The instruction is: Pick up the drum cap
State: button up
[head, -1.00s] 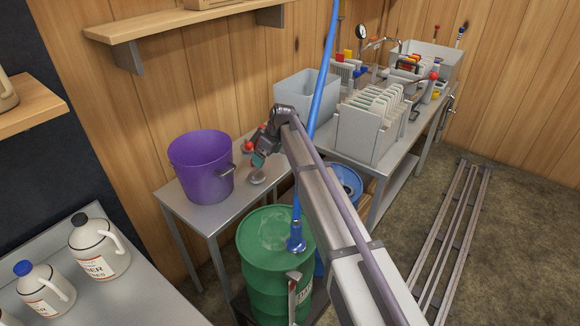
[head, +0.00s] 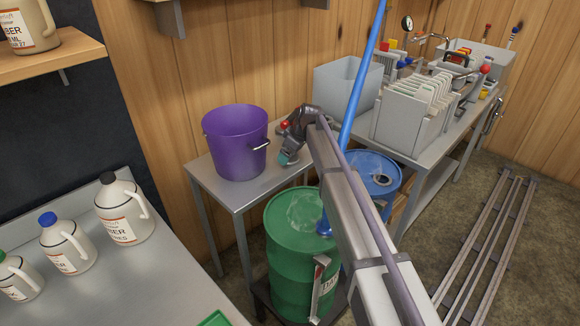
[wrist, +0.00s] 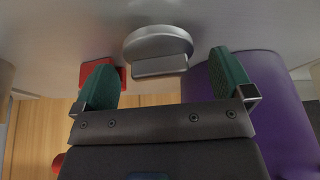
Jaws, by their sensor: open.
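The drum cap (wrist: 158,45) looks like a grey metal disc with a raised block on its side. In the wrist view it lies ahead of my gripper (wrist: 166,78), between and just beyond the two green fingertips. The fingers are open and do not appear to touch it. In the head view my gripper (head: 288,158) is low over the small metal table (head: 242,193), to the right of the purple bucket. The cap is hidden behind my gripper there.
The purple bucket (head: 236,145) stands close beside my gripper and also shows in the wrist view (wrist: 275,110). A red object (wrist: 98,72) is near the left finger. A green drum (head: 300,262) and a blue drum (head: 378,172) stand before the tables.

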jog(key=shift+w+a+f, duration=0.1)
jog(key=shift+a+f, duration=0.1)
jog(key=shift+f, duration=0.5)
jog(key=shift+r, duration=0.25)
jog(key=c, duration=1)
jog(key=shift+r, duration=0.1)
